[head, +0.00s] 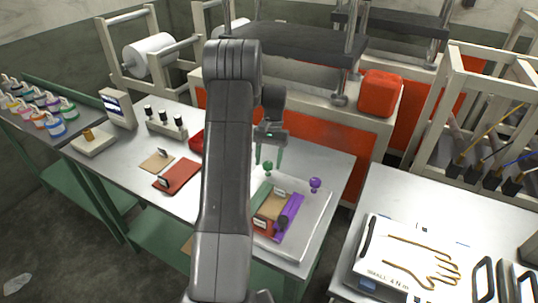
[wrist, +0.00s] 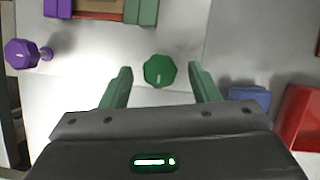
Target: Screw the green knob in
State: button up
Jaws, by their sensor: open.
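The green knob (wrist: 159,71) has a faceted round head and shows between the two green fingers of my gripper (wrist: 160,88) in the wrist view. The fingers stand apart on either side of it, with a gap on both sides. In the head view the green knob (head: 268,167) is on the light tray, just below the fingertips of my open gripper (head: 268,165). The block assembly (head: 272,212) with green, tan, red and purple parts lies in front of the knob. How the knob stands and any hole for it are hidden.
A purple knob (head: 315,184) stands to the right on the tray (head: 318,215). My arm hides the table's middle. The left table holds several paint bottles (head: 50,112).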

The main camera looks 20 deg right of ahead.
jog(key=b+v, duration=0.1)
jog(key=v, duration=1.2)
jog(key=shift+r, duration=0.35)
jog(key=shift+f, duration=0.1)
jog(key=p+x, duration=0.1)
jog(key=x, duration=1.2)
jog(key=shift+f, duration=0.35)
jog(key=shift+r, duration=0.1)
